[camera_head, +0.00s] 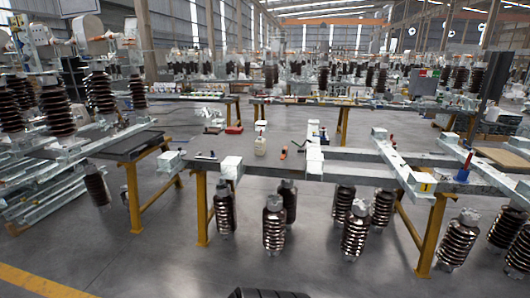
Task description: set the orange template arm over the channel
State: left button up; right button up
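A grey steel channel frame (337,176) lies across yellow trestles in the middle and right of the view. A small orange piece (284,152) is on or just behind the frame's far beam, left of the centre upright. It is too small to tell whether it is the template arm. No larger orange arm can be made out. Neither of my grippers is in view.
A blue-and-red item (464,168) stands on the right beam. A dark-topped bench (128,147) and stacked steel frames are at left.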

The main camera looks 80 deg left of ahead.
aim_at(284, 156)
jog(key=u, duration=2.6)
